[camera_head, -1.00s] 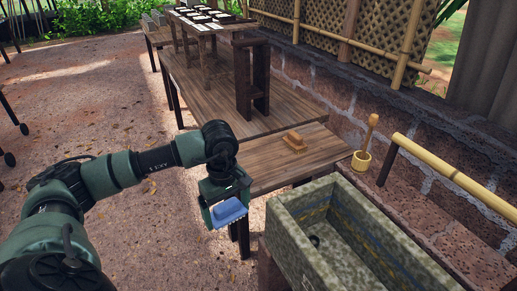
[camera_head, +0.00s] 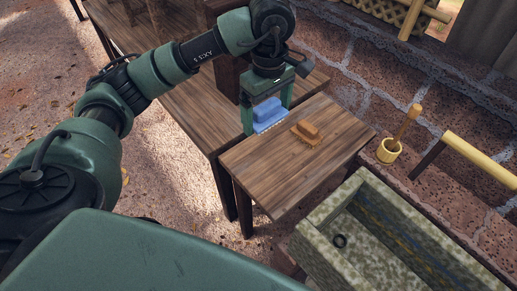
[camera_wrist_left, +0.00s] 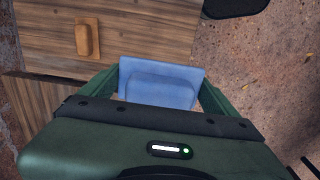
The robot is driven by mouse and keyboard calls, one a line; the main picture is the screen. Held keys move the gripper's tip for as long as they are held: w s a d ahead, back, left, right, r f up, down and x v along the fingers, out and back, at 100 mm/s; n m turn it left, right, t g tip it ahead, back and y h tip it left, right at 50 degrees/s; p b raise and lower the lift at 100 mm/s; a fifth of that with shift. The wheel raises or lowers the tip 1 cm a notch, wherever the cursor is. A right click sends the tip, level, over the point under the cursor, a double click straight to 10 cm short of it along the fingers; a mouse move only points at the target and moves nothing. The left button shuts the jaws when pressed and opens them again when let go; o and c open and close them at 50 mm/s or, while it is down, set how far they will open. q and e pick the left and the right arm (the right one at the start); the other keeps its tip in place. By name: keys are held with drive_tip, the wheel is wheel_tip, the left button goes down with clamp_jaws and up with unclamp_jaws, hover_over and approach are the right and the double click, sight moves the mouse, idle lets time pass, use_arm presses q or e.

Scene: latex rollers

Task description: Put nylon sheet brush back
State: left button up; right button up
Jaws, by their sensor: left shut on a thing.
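My left gripper (camera_head: 268,110) is shut on a blue brush (camera_head: 267,116), with a finger at each end of its block. The bristles point down. In the head view it shows at the far left part of the small wooden table (camera_head: 270,175), beside a brown brush (camera_head: 307,129) that rests there. In the left wrist view the blue brush (camera_wrist_left: 160,84) is between the fingers, and the brown brush (camera_wrist_left: 87,38) lies to the left. I cannot tell whether the blue brush touches the table. My right gripper is not in view.
A stone trough (camera_head: 318,243) stands right of the small table. A wooden cup with a ladle handle (camera_head: 390,150) sits on the brick ledge. A longer wooden table (camera_head: 185,110) is behind my left arm. The front of the small table is clear.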

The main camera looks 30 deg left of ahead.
use_arm(q)
drive_tip(key=shift+w, duration=0.15)
drive_tip(key=p, duration=0.3)
hover_over(265, 167)
wheel_tip(265, 167, down, 14)
drive_tip(key=shift+d+f, duration=0.1)
drive_tip(key=shift+f, duration=0.15)
wheel_tip(265, 167, down, 5)
drive_tip(key=shift+r+p, duration=0.2)
drive_tip(key=shift+p, duration=0.4)
drive_tip(key=shift+f, duration=0.25)
drive_tip(key=shift+f+b, duration=0.15)
drive_tip(key=shift+b, duration=0.15)
drive_tip(key=o, duration=1.1)
drive_tip(key=shift+c, duration=0.2)
